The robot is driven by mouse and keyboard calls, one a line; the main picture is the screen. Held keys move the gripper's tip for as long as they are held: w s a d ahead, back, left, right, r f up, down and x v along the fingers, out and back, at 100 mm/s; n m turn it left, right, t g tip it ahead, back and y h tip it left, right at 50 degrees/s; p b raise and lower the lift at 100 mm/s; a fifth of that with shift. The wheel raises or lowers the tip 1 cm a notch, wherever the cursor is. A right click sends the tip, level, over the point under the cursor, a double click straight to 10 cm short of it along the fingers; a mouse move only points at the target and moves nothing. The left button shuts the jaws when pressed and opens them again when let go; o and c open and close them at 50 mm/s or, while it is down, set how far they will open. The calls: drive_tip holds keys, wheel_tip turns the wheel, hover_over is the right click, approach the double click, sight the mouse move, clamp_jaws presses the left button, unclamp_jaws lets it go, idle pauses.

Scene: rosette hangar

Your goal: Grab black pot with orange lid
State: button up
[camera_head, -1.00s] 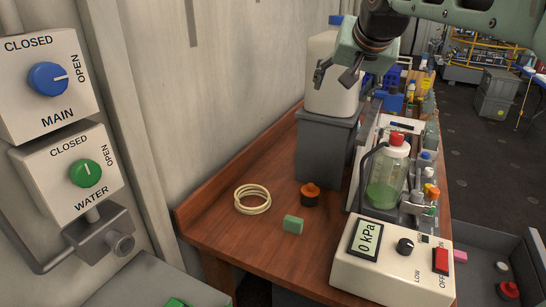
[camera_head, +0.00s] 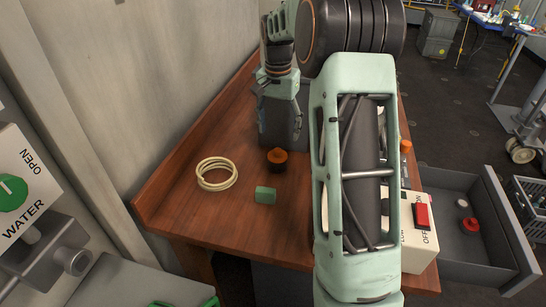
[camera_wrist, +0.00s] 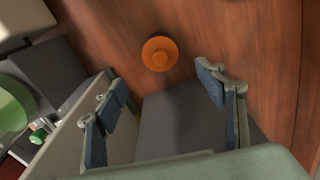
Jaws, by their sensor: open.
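The small black pot with an orange lid (camera_head: 277,160) stands upright on the wooden bench, in front of the grey block. In the wrist view the pot (camera_wrist: 160,53) shows from above as an orange disc, just beyond and between my fingertips. My gripper (camera_head: 280,98) is in front of the grey block, behind and above the pot in the head view. In the wrist view my gripper (camera_wrist: 161,78) is open, its two blue-padded fingers wide apart with nothing between them. It does not touch the pot.
A green block (camera_head: 265,195) and cream rings (camera_head: 217,174) lie near the pot on the bench (camera_head: 200,215). The grey block (camera_head: 283,130) stands close behind it. My arm hides much of the white instrument (camera_head: 418,245). An open drawer (camera_head: 490,235) holds a red-topped item (camera_head: 471,226).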

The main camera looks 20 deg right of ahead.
sight(277, 160)
wheel_tip(277, 160, down, 6)
drive_tip(key=shift+s+d+f, duration=0.1)
drive_tip(key=shift+f, duration=0.1)
drive_tip(key=shift+a+f, duration=0.15)
drive_tip(key=shift+f, duration=1.25)
drive_tip(key=shift+a+f, duration=0.1)
drive_tip(key=shift+f, duration=1.25)
drive_tip(key=shift+c, duration=0.2)
drive_tip(key=c, duration=1.3)
